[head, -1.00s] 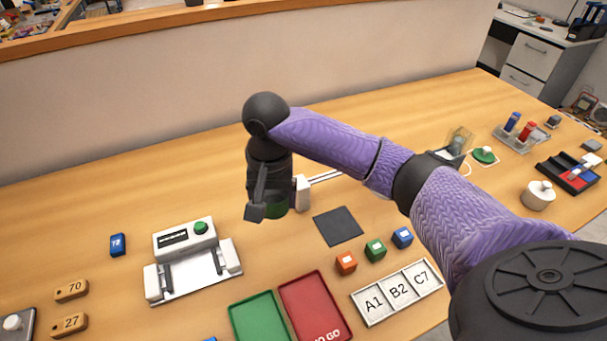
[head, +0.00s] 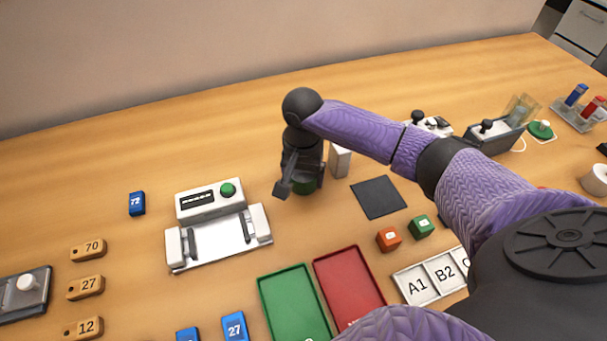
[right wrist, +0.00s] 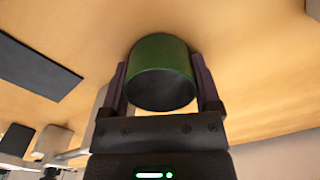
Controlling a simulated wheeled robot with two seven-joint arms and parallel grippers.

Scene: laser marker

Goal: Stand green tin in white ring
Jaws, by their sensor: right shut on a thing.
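My left gripper is out of view.
A white block (head: 340,160) stands close to the right of the gripper. The dark mat (head: 378,197), white device (head: 215,228), green tray (head: 293,305), red tray (head: 349,288) and small cubes (head: 389,239) lie nearer. The table behind the gripper is mostly clear.

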